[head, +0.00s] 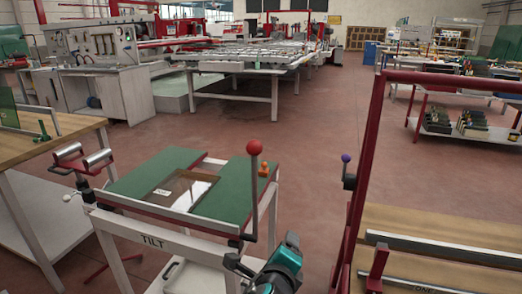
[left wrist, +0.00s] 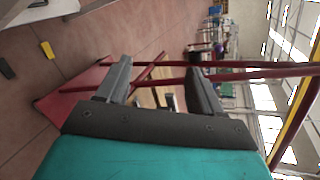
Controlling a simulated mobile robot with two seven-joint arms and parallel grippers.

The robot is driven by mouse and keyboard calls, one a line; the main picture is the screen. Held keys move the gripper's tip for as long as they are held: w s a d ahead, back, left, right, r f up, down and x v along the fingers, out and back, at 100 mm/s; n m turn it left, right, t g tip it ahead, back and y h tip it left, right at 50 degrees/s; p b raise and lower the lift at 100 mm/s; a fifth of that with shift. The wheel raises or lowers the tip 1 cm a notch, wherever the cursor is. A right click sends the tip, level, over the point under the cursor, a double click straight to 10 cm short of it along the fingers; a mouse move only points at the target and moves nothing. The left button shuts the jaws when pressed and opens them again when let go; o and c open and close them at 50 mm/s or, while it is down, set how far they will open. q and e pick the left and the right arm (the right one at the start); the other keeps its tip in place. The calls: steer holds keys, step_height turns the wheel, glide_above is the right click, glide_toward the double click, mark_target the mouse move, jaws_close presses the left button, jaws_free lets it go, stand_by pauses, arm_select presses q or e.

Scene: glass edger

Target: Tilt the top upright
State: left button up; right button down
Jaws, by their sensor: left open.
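The tilt table's green top (head: 225,198) lies near flat on a white frame marked TILT, in the middle of the head view. A flat glass pane (head: 180,190) with a small white label lies on it. A lever with a red ball knob (head: 254,147) stands upright at the top's right front corner. My left gripper (left wrist: 158,66) is open in the left wrist view, with nothing between its fingers. A teal and dark part of my arm shows low in the head view, just right of the lever's foot; its fingers are hard to make out there. My right gripper is not seen.
A red-framed wooden bench (head: 430,225) with a purple-knobbed post (head: 347,172) stands close on the right. A wooden table (head: 45,135) is at left. A small orange object (head: 264,168) sits by the green top's right edge. Open floor (head: 310,140) lies behind.

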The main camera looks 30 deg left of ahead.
arm_select(q)
step_height(320, 180, up, 9)
steer(key=w+a+m+y, duration=0.2)
steer(key=m+y, duration=0.1)
steer(key=y, duration=0.1)
steer(key=m+g+y, duration=0.1)
steer(key=m+y, duration=0.1)
steer(key=y, duration=0.3)
glide_toward(255, 150)
steer(key=shift+h, duration=0.3)
steer(key=b+x, duration=0.1)
steer(key=x, duration=1.3)
steer(key=shift+d, duration=0.1)
steer(key=shift+c, duration=0.4)
steer(key=shift+f, duration=0.1)
jaws_close()
